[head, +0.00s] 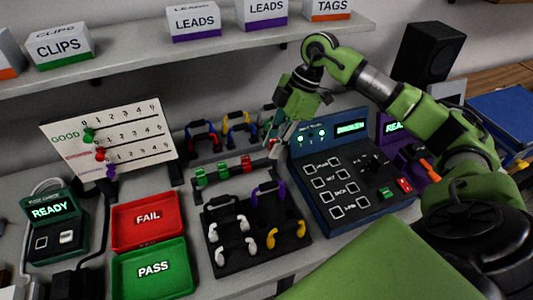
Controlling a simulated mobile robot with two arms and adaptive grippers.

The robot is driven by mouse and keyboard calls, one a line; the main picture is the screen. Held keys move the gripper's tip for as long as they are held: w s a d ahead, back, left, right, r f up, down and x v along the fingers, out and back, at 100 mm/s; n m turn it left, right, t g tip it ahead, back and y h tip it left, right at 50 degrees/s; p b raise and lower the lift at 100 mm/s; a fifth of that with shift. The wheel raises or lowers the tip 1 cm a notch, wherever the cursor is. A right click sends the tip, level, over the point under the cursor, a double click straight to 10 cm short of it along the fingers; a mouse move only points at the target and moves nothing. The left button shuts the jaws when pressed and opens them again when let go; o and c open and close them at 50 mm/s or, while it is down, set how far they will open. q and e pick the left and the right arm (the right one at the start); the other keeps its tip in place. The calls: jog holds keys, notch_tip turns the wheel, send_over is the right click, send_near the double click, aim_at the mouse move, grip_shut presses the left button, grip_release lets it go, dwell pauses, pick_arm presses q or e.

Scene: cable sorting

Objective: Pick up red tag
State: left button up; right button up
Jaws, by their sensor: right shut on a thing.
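My right gripper (276,147) points down at the right end of the dark bar (187,189) behind the cable tray. It is shut on a small red tag (272,143), which the fingers mostly hide. Another red tag (246,163) sits on the bar just left of the fingers. Two green tags (211,174) sit further left on the bar. I cannot tell whether the held tag still touches the bar. My left gripper is not in view.
The blue tester panel (318,211) stands close to the right of my gripper. Coiled cables (238,125) stand behind the bar. The black tray (213,257) holds several cables in front. The red FAIL tray (147,198) and green PASS tray (187,281) lie to the left.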

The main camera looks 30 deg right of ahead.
jog(key=s+r, duration=0.9)
jog(key=s, duration=0.1)
jog(key=shift+s, duration=0.35)
